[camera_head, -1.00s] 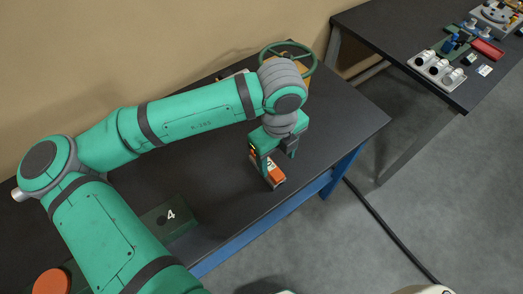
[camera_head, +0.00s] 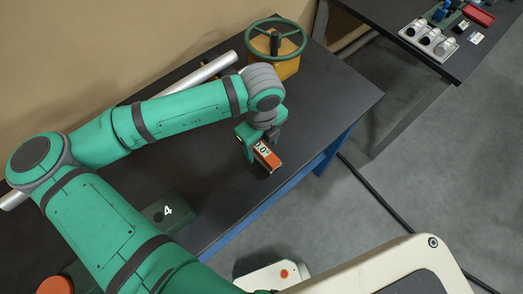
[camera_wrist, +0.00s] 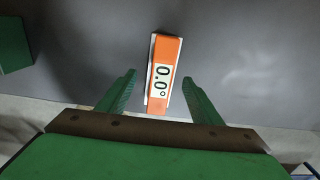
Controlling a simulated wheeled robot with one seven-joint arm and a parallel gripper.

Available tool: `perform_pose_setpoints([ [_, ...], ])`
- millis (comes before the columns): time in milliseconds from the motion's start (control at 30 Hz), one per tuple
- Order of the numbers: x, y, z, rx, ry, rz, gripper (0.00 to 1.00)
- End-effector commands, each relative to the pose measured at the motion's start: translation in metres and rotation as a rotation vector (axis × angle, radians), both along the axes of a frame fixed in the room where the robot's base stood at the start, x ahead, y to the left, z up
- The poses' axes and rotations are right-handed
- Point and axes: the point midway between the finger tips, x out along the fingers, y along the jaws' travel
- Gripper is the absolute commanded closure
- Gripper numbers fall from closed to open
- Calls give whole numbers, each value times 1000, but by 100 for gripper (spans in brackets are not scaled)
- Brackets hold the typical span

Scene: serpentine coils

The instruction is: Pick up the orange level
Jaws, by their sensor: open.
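The orange level (camera_head: 266,157) is a small orange block with a white display panel, lying on the dark table near its front edge. My gripper (camera_wrist: 160,83) is open, with a gap between each finger and the level. In the head view my gripper (camera_head: 262,145) is pointed down at the level and hides part of it.
An orange-yellow block with a green handwheel (camera_head: 276,42) and a silver pipe (camera_head: 195,75) stand behind my arm. A dark green box marked 4 (camera_head: 167,209) is to the left. A second table (camera_head: 385,15) with parts is at the upper right. The table right of the level is clear.

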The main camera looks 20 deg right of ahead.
Motion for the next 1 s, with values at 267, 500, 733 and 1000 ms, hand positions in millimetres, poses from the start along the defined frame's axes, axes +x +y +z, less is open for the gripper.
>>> perform_pose_setpoints([
  [267,-1,-1,-29,0,1,-2,41],
  [500,0,0,-30,0,0,0,41],
  [733,0,0,-30,0,0,0,89],
  [1000,0,0,-29,-1,-1,0,93],
])
